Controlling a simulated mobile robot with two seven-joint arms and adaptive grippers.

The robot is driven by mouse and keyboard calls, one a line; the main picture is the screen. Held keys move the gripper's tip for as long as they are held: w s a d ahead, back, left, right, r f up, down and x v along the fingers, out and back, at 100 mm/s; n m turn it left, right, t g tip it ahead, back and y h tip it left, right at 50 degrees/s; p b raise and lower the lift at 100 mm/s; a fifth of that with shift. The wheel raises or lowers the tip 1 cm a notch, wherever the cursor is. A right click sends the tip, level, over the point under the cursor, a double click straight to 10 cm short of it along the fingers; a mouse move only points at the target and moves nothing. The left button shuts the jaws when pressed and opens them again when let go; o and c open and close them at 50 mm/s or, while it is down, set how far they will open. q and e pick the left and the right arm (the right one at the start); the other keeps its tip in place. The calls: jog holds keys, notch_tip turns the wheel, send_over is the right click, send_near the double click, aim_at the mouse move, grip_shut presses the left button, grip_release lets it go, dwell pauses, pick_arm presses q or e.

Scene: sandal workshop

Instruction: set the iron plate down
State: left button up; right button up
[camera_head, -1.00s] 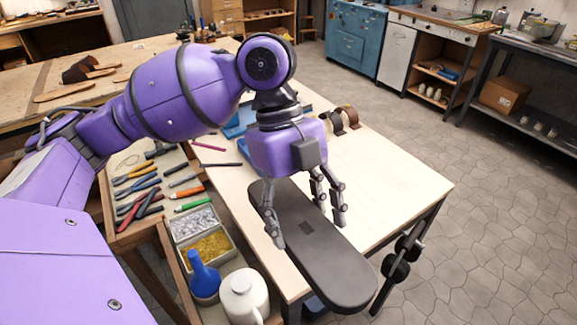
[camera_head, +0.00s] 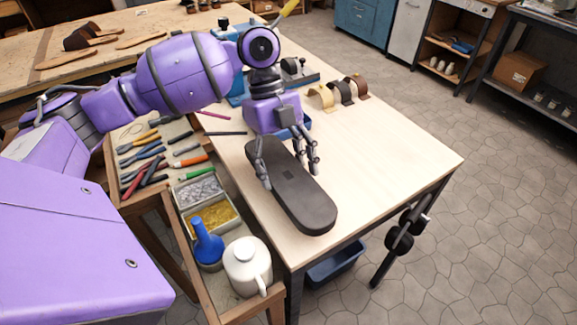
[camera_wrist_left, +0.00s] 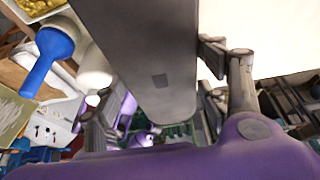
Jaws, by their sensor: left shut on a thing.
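The iron plate (camera_head: 307,208) is a long, dark, round-ended slab with a small square mark in its middle. In the head view it is over the front part of the pale workbench (camera_head: 385,165), lengthwise from back left to front right. I cannot tell whether it touches the top. My left gripper (camera_head: 289,176) is shut on it, with fingers on both sides of its width. In the left wrist view the plate (camera_wrist_left: 140,45) fills the upper middle, between the fingers (camera_wrist_left: 160,105). My right gripper is not in view.
Left of the bench is a tool tray with pliers (camera_head: 145,170), bins of silver and yellow bits (camera_head: 212,216), a blue bottle (camera_head: 207,245) and a white jug (camera_head: 247,265). Curved strap pieces (camera_head: 342,92) stand at the back. The bench's right side is clear.

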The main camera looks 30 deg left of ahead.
aim_at(283, 166)
pick_arm(q)
jog(key=shift+w+a, duration=0.15)
jog(key=shift+w, duration=0.1)
jog(key=shift+w+a+f, duration=0.1)
jog(key=shift+w+f, duration=0.05)
jog(key=shift+f, duration=1.55)
jog(key=o, duration=2.1)
jog(key=shift+s+f, duration=0.2)
jog(key=shift+f, duration=0.1)
jog(key=v, duration=1.2)
jog(key=shift+r, duration=0.15)
